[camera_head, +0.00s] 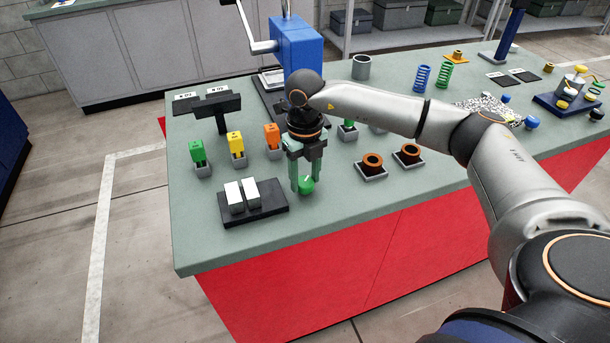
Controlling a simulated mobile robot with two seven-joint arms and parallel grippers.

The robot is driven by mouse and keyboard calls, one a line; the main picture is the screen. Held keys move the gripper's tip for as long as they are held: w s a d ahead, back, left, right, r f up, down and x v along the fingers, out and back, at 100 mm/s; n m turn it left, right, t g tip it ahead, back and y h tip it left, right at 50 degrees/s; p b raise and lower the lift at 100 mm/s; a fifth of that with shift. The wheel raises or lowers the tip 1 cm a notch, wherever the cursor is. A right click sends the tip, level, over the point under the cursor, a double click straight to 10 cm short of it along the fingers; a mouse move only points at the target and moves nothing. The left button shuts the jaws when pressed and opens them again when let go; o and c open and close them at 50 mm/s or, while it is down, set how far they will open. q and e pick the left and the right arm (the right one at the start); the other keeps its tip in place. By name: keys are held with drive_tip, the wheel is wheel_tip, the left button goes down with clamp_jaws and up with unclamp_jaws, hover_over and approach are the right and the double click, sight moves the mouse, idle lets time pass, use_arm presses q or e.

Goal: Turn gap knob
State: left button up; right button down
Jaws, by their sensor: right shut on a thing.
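My right gripper (305,182) reaches down over the front part of the green tabletop, its fingers pointing at the table. It is shut on a round green knob (306,186), which shows between and just in front of the fingertips. The knob has a small light mark on top. Whether the knob stands on the table or on a small base is hidden by the fingers. No label on the knob can be read from here. My left gripper is not in view.
A black block with white pieces (265,217) lies close left of the gripper. Green (198,150), yellow (236,144) and orange (271,136) pieces stand in grey holders behind it. Two brown rings (372,160) sit to the right. A blue crank press (295,48) stands behind. The front edge is clear.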

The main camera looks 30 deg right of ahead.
sight(305, 181)
drive_tip(key=shift+r, duration=0.1)
drive_tip(key=shift+c, duration=1.5)
unclamp_jaws()
wheel_tip(305, 181, up, 12)
drive_tip(key=shift+r+b, duration=0.2)
drive_tip(key=shift+b, duration=0.25)
